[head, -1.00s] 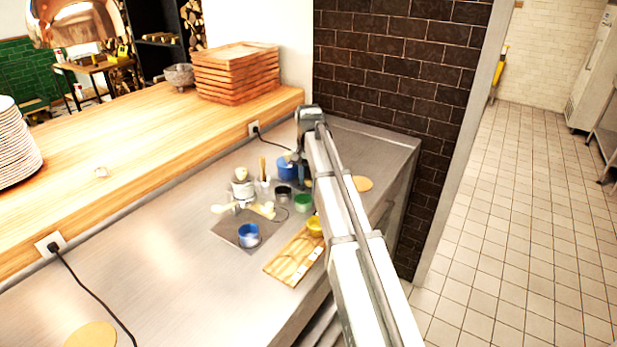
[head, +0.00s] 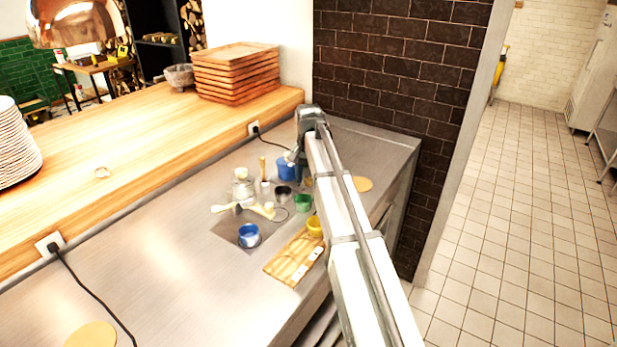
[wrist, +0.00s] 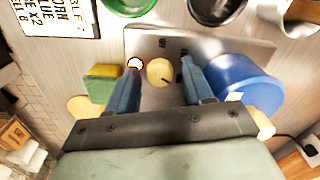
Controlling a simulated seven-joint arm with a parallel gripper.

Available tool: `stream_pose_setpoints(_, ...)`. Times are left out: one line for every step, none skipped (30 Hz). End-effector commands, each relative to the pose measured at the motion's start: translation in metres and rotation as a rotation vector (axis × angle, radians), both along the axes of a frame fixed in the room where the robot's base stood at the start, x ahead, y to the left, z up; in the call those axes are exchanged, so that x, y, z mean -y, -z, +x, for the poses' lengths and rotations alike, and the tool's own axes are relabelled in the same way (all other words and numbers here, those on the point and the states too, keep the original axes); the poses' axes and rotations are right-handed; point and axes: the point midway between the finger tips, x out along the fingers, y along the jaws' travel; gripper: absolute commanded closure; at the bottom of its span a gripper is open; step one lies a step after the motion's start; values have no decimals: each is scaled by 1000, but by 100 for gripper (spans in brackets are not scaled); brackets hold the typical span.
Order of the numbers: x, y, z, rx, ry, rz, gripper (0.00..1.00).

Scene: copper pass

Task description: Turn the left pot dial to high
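In the wrist view, a round cream dial (wrist: 160,72) with a dark mark sits at the edge of a silver panel (wrist: 215,47). A small white light with a red rim (wrist: 135,63) is just left of it. My gripper (wrist: 163,67) is open, with one finger on each side of the dial and visible gaps. A blue pot (wrist: 248,85) is right of the right finger; it also shows in the head view (head: 287,168). I see only this one dial clearly. In the head view my gripper (head: 292,158) is small and partly hidden by my arm.
A green bowl (head: 303,202), dark bowl (head: 283,193), yellow bowl (head: 315,226) and blue cup (head: 249,235) stand nearby. A wooden board (head: 292,260) lies at the front. A sponge (wrist: 103,85) is beside my left finger. The steel counter (head: 165,260) is clear at left.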

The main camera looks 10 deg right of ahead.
Motion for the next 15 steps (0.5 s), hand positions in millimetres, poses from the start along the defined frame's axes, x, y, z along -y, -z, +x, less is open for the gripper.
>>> stream_pose_setpoints(0, 0, 0, 0, 0, 0, 44)
stream_pose_setpoints(0, 0, 0, 0, 0, 0, 44)
stream_pose_setpoints(0, 0, 0, -1, 0, 0, 44)
stream_pose_setpoints(0, 0, 0, -1, 0, 0, 44)
stream_pose_setpoints(0, 0, 0, -1, 0, 0, 44)
stream_pose_setpoints(0, 0, 0, -1, 0, 0, 44)
stream_pose_setpoints(0, 0, 0, -1, 0, 0, 44)
stream_pose_setpoints(0, 0, 0, -1, 0, 0, 44)
stream_pose_setpoints(0, -1, 0, -1, 0, 0, 44)
stream_pose_setpoints(0, -2, 0, -1, 0, 0, 44)
stream_pose_setpoints(0, -3, 0, 0, 0, 0, 44)
stream_pose_setpoints(0, -6, 0, 0, 0, 0, 44)
stream_pose_setpoints(0, -9, 0, 0, 0, 0, 44)
stream_pose_setpoints(0, -13, 0, 0, 0, 0, 44)
stream_pose_setpoints(0, -18, 1, 0, 0, 0, 44)
